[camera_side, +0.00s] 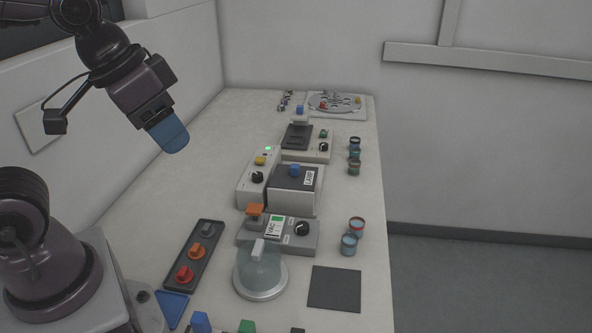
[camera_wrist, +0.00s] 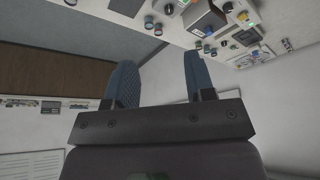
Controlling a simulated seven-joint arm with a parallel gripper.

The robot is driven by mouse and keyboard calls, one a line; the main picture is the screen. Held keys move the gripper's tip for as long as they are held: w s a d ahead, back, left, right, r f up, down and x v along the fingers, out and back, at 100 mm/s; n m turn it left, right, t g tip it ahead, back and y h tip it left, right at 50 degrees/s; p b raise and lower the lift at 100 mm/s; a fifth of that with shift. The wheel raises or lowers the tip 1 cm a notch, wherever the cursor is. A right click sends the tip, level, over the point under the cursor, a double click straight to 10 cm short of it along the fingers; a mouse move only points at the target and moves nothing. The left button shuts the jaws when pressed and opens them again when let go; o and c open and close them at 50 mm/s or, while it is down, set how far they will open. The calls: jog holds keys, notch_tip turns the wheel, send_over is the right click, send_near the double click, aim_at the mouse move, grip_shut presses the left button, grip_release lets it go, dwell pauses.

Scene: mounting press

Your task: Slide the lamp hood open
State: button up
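A dark-topped box (camera_wrist: 207,20) near the top of the wrist view looks like the same hood. My gripper (camera_side: 168,137) is high above the bench's left side, well apart from the hood. In the wrist view my gripper (camera_wrist: 160,75) shows two blue fingers spread apart with nothing between them. The hood's far side is hidden.
The white control unit (camera_side: 256,180) has a yellow button, black knob and green light. A grey VAC unit (camera_side: 283,235) and a clear dome (camera_side: 260,270) stand in front. Small jars (camera_side: 354,150) line the right. Another press-like unit (camera_side: 306,143) stands behind.

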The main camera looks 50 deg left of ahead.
jog(key=w+a+f+n+g, duration=0.25)
jog(key=w+f, duration=0.25)
jog(key=w, duration=0.4)
jog(key=n+t+y, duration=0.1)
jog(key=n+y, duration=0.2)
jog(key=n, duration=0.4)
send_near(295, 166)
jog(key=shift+m, duration=0.25)
jog(key=x, duration=0.9)
jog(key=shift+a+f, duration=0.1)
jog(key=shift+f, duration=0.1)
